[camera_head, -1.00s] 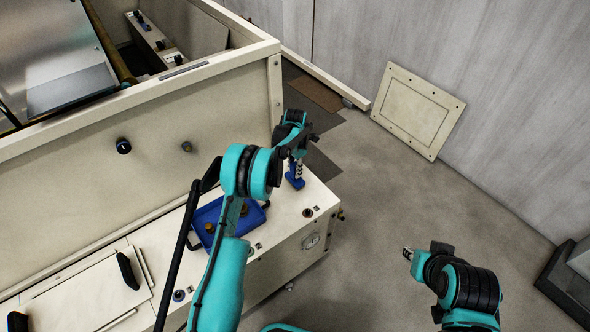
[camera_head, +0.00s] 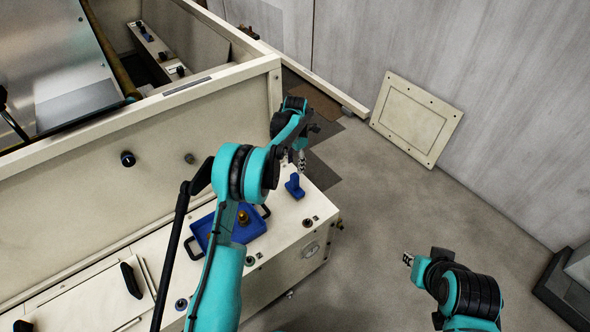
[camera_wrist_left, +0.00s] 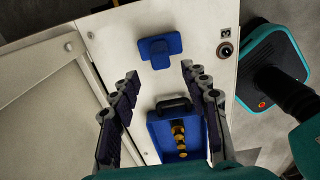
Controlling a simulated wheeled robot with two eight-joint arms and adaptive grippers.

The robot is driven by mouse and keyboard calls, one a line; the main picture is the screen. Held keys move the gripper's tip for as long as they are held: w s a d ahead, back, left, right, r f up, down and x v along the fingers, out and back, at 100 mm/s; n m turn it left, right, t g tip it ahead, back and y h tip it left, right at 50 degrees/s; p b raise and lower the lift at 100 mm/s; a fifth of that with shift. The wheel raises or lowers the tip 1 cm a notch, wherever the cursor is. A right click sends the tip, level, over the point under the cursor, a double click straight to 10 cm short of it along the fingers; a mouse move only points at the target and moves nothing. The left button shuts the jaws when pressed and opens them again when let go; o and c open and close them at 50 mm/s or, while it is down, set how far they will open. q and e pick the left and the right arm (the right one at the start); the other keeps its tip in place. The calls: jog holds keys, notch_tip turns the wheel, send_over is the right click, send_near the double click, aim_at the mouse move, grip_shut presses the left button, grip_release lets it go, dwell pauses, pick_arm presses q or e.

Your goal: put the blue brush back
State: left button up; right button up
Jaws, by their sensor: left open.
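The blue brush (camera_head: 294,187) stands on the cream top of the machine, near its right end. In the left wrist view the brush (camera_wrist_left: 160,48) shows as a blue block with a raised piece, beyond the fingertips. My left gripper (camera_head: 301,160) is open and empty, above the brush and apart from it. Its two dark fingers (camera_wrist_left: 159,70) are spread wide in the left wrist view. My right gripper (camera_head: 407,259) is out over the floor at the right; its fingers are too small to tell.
A blue tray (camera_head: 201,228) with dark handles and brass parts sits left of the brush. Knobs (camera_head: 307,222) dot the cream top near its front edge. The hopper wall (camera_head: 150,150) rises behind.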

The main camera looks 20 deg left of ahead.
pick_arm(q)
notch_tip(320, 180, up, 2)
jog(key=s+d+r+m+t, duration=0.2)
jog(key=s+r+m+t, duration=0.1)
jog(key=s+r+m, duration=1.25)
jog(key=s+m+t, duration=0.4)
jog(key=s+m, duration=0.9)
jog(key=s, duration=0.8)
jog(key=shift+s+d+r, duration=0.25)
jog(key=shift+d+r, duration=0.1)
jog(key=shift+d, duration=0.1)
